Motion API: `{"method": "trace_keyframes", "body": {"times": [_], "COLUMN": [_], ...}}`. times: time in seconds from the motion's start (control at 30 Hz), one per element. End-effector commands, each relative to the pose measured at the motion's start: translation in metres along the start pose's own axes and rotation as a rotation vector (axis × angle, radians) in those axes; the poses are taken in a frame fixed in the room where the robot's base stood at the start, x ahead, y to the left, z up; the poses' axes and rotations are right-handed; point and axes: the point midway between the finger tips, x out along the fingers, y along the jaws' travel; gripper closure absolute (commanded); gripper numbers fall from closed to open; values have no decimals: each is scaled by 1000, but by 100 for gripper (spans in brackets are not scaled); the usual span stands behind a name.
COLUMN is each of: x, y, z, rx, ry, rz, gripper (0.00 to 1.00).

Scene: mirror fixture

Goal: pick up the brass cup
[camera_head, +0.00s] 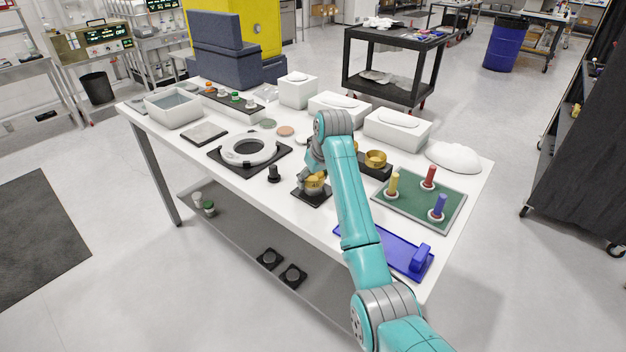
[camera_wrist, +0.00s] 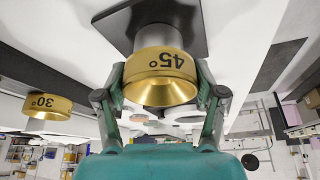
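A brass cup marked 45° (camera_wrist: 160,65) sits on a grey cylinder (camera_wrist: 158,35) above a dark square plate. In the head view this brass cup (camera_head: 315,181) is partly hidden by my gripper (camera_head: 308,172). In the wrist view my gripper (camera_wrist: 161,72) has one finger on each side of the cup, with its fingertips close to the cup wall. I cannot tell whether the fingers touch it. A second brass cup, marked 30° (camera_wrist: 48,104), is at the left of the wrist view. A brass cup (camera_head: 375,158) also sits on a black block in the head view.
A white ring (camera_head: 248,150) on a black plate and a small black knob (camera_head: 273,173) stand left of my gripper. White boxes (camera_head: 397,129) line the back.

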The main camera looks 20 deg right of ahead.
Motion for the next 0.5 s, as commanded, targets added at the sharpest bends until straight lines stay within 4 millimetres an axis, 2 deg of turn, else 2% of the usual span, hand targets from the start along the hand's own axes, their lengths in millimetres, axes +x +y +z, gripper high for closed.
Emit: {"method": "trace_keyframes", "body": {"times": [0.27,0.37,0.5], "x": [-2,-9,-30], "y": [0,0,0], "z": [-1,-4,-13], "rx": [0,0,-1], "ry": [1,2,4], "rz": [0,0,1], "gripper": [67,67,67]}}
